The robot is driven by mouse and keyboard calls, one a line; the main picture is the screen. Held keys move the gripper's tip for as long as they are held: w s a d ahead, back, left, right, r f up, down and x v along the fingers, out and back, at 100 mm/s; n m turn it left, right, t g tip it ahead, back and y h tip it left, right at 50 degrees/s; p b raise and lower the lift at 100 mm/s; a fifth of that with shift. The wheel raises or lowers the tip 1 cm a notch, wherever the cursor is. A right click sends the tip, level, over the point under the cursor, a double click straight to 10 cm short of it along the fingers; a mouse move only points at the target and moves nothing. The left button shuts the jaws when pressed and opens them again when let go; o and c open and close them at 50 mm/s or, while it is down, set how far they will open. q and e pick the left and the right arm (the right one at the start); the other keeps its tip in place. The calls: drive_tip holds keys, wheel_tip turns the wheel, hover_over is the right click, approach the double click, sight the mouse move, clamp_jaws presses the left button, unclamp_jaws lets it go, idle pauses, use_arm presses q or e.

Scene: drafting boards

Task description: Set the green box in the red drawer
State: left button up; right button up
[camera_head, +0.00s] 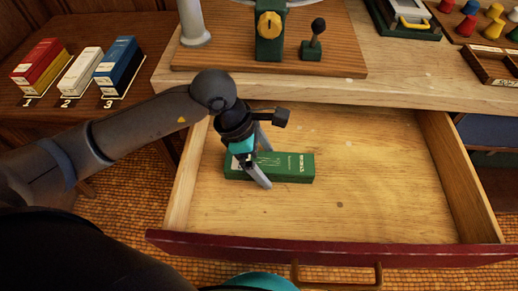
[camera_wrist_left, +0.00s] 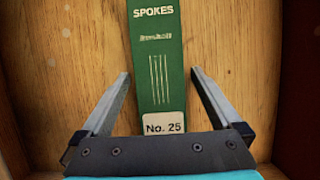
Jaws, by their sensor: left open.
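The green box (camera_head: 293,167) lies flat on the floor of the open red-fronted drawer (camera_head: 350,252), toward the drawer's left side. In the left wrist view the green box (camera_wrist_left: 157,60) shows the words "SPOKES" and "No. 25". My left gripper (camera_head: 262,160) is at the box's left end in the head view, with its fingers spread. In the left wrist view the left gripper (camera_wrist_left: 160,85) has one finger on either side of the box, with a gap on both sides. Part of the box's left end is hidden behind the gripper.
The drawer's bare wooden floor (camera_head: 385,185) is free to the right of the box. A wooden worktop (camera_head: 420,85) overhangs the drawer's back. A side table at left holds red-yellow (camera_head: 42,66), white (camera_head: 82,70) and blue (camera_head: 120,65) boxes by numbers 1, 2 and 3.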

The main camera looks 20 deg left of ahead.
use_arm(q)
drive_tip(key=p+v, duration=0.3)
drive_tip(key=v, duration=0.7)
drive_tip(key=shift+a+r, duration=0.1)
drive_tip(key=shift+r, duration=0.15)
drive_tip(key=shift+v, duration=0.8)
use_arm(e)
drive_tip(key=s+d+f, duration=0.3)
drive_tip(key=s+d, duration=0.1)
drive_tip(key=s, duration=0.1)
drive_tip(key=shift+s, duration=0.35)
drive_tip(key=shift+d+f, duration=0.1)
